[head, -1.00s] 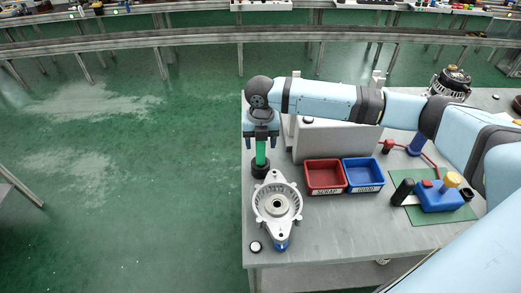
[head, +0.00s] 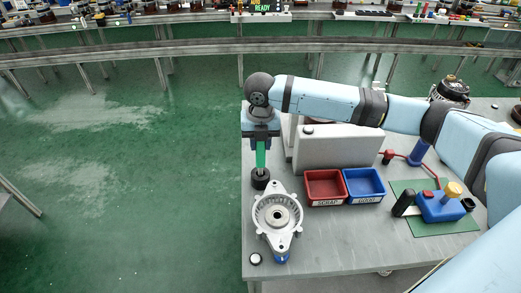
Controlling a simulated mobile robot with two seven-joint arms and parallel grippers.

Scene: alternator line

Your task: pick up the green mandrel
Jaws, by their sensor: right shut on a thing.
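The green mandrel (head: 261,155) stands upright at the left edge of the grey workbench, with its lower end at a black round base (head: 260,179). My right gripper (head: 261,138) points down from above and is shut on the mandrel's upper part, which its jaws hide. I cannot tell whether the mandrel's lower end is seated in the base or just above it. My left gripper is not in view.
A silver alternator housing (head: 277,240) lies just in front of the mandrel. Red (head: 325,201) and blue (head: 364,199) bins stand right of it, before a grey box (head: 335,148). A blue fixture (head: 440,208) sits on a green mat (head: 430,229).

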